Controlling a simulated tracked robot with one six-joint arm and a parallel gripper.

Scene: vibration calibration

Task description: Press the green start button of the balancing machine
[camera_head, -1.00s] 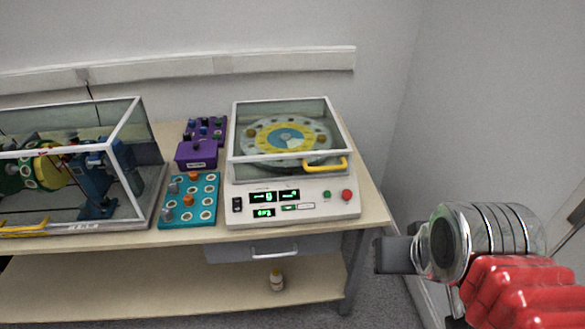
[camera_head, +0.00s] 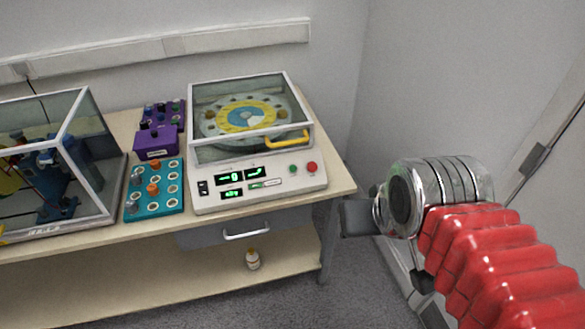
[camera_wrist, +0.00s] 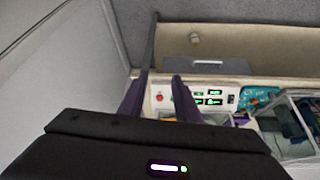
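The balancing machine (camera_head: 270,184) is a cream box on the bench, with a clear lid and a yellow handle over a round disc. Its green button (camera_head: 293,169) is on the front panel, left of the red button (camera_head: 312,167). In the wrist view the red button (camera_wrist: 160,97) shows between my fingers; I cannot make out the green one, which the right finger may hide. My gripper (camera_wrist: 160,75) has two purple fingers apart with nothing between them. In the head view my arm's end is right of the machine, apart from it.
Left of the machine are a teal tray (camera_head: 133,217) with knobs, a purple box (camera_head: 157,142) and a clear-walled case (camera_head: 112,158) with a blue device. A drawer (camera_head: 195,239) is below the benchtop and a small bottle (camera_head: 253,260) on the lower shelf. A wall stands close right.

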